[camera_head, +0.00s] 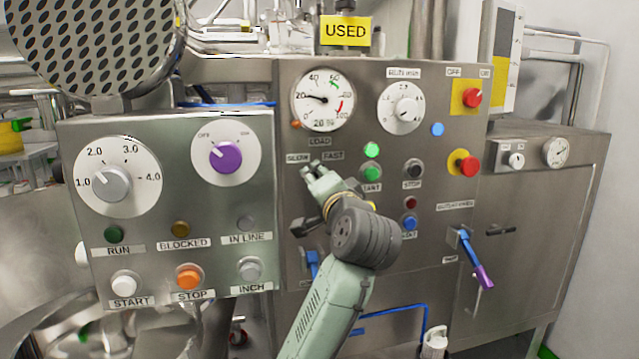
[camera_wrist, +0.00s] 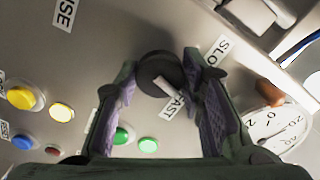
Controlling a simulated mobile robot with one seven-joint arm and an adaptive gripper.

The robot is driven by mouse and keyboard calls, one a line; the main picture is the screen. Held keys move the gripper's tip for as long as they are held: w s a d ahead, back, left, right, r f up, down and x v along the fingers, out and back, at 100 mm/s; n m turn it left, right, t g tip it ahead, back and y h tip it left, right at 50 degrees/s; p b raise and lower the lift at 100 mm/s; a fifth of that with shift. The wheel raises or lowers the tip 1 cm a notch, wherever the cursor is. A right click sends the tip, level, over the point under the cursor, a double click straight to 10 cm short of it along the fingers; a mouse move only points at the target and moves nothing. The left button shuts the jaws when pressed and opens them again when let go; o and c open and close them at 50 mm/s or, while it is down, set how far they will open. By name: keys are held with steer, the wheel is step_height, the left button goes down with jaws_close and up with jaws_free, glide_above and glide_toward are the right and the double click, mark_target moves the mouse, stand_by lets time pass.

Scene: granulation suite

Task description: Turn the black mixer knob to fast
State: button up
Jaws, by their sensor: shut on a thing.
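The black mixer knob (camera_wrist: 158,72) shows in the wrist view as a round dark knob between my two fingers. My gripper (camera_wrist: 157,82) is shut on it, one purple-lined finger at each side. The FAST label (camera_wrist: 173,100) lies beside the knob, partly covered, and the SLOW label (camera_wrist: 216,50) is past the right finger. In the head view my gripper (camera_head: 312,171) reaches the panel just below the SLOW label (camera_head: 298,158) and the FAST label (camera_head: 333,155), and hides the knob.
A load gauge (camera_head: 323,98) sits above the labels. A green button (camera_head: 372,173) and a black stop button (camera_head: 413,168) are close at the right. A blue-and-purple lever (camera_head: 469,256) sticks out lower right. The left panel (camera_head: 205,225) holds other dials and buttons.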

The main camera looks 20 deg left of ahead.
steer(key=m, duration=0.5)
steer(key=shift+m, duration=0.4)
stand_by(0.3)
steer(key=o, duration=1.1)
steer(key=shift+o, duration=0.2)
steer(key=v, duration=1.2)
